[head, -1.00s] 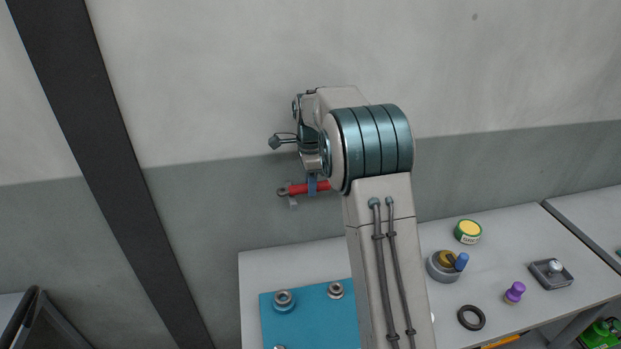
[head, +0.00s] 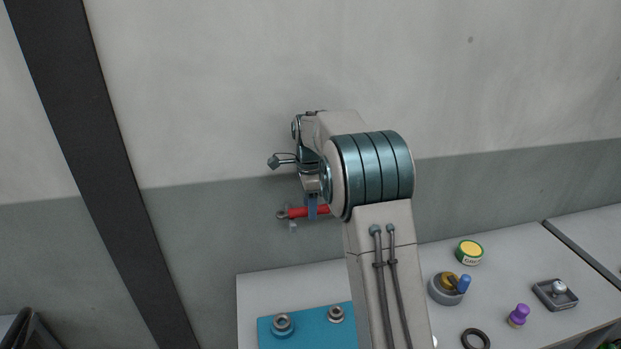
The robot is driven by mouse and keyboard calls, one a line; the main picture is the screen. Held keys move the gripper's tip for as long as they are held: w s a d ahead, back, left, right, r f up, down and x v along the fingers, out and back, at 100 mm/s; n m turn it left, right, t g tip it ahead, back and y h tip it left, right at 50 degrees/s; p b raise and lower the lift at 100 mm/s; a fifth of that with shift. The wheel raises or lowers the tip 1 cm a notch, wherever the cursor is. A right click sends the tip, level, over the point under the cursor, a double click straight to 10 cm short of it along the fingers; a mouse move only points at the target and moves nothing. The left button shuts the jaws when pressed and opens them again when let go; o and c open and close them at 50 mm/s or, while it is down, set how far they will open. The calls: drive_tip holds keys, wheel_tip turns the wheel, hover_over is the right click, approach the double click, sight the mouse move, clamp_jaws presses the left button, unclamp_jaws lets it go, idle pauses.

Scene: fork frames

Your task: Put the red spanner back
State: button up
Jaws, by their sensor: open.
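The red spanner (head: 298,212) lies level in front of the wall, well above the workbench. Its grey ring end points left, and its right end is hidden behind my arm. My gripper (head: 312,210) is just above and at the spanner, with a blue finger crossing the red handle. The jaws are open, and most of them are hidden by my wrist. A small pale grey piece (head: 293,226) shows just below the ring end. I cannot tell whether it supports the spanner.
A blue mat (head: 296,344) with grey round parts (head: 282,326) lies on the pale workbench (head: 262,290). To the right are a yellow-topped tin (head: 469,253), a grey pot with a blue-handled item (head: 444,289), a black ring (head: 475,339), a purple knob (head: 518,315) and a grey block (head: 554,294).

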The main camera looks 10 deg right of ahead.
wheel_tip(320, 180, up, 13)
drive_tip(key=s+b, duration=0.1)
drive_tip(key=s+n+t, duration=0.2)
drive_tip(key=s+n, duration=0.8)
drive_tip(key=s, duration=1)
drive_tip(key=s+f+n+t+b, duration=0.2)
drive_tip(key=s+f+n, duration=0.6)
drive_tip(key=s+f, duration=0.3)
drive_tip(key=s, duration=0.3)
